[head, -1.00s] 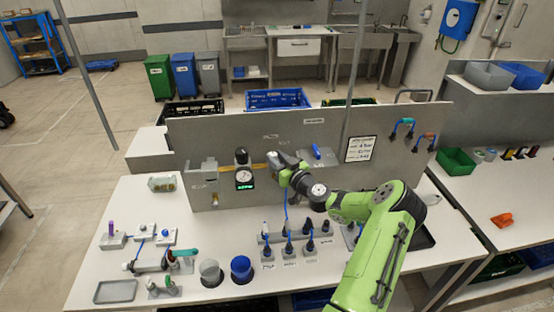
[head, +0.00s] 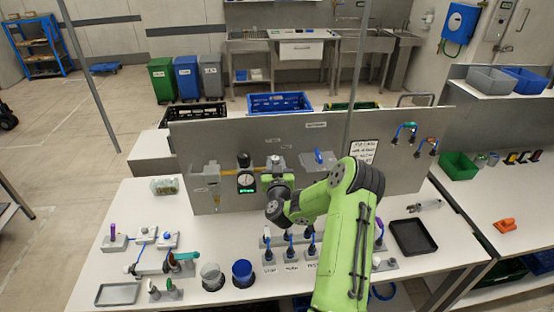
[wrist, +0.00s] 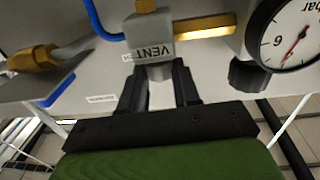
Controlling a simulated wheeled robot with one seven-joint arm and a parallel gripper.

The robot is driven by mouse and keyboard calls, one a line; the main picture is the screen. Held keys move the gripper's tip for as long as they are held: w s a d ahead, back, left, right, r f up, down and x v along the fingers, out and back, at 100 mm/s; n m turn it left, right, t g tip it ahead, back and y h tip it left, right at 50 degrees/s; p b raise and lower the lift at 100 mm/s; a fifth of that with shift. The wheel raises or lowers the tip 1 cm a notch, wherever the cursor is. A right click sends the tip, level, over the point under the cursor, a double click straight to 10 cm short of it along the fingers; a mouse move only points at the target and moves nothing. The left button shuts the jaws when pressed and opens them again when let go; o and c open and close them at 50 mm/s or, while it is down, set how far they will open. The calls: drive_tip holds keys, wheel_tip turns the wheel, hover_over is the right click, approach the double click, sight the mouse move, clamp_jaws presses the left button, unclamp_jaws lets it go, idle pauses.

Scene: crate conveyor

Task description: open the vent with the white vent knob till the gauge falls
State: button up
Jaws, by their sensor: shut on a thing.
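The vent block (wrist: 152,38), grey and lettered VENT, stands on the upright panel in the wrist view. Its top also shows in the head view (head: 276,160). My gripper (wrist: 158,74) has its two black fingers on either side of the pale part under the lettering, shut on what I take to be the white vent knob (wrist: 157,71). The knob is mostly hidden by the block and fingers. The round pressure gauge (wrist: 300,35) is cut off at the right, its red needle pointing down-left.
A brass pipe (wrist: 205,27) runs between vent and gauge. A black knob (wrist: 247,75) sits by the gauge. A blue-handled valve (head: 319,157) is right of the vent. Cups, a tray (head: 117,294) and fittings stand on the white bench below.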

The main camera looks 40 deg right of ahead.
drive_tip(key=shift+w+a+r+m+g+h+p, duration=0.1)
drive_tip(key=shift+w+a+m+g+h+p, duration=0.05)
drive_tip(key=shift+m+g+h+p, duration=0.9)
drive_tip(key=shift+w+a+m+g+h, duration=0.1)
drive_tip(key=shift+w+m+g+h, duration=0.05)
drive_tip(key=shift+m+g+h, duration=1)
drive_tip(key=shift+g, duration=0.5)
drive_tip(key=o, duration=1.1)
drive_tip(key=shift+c, duration=0.2)
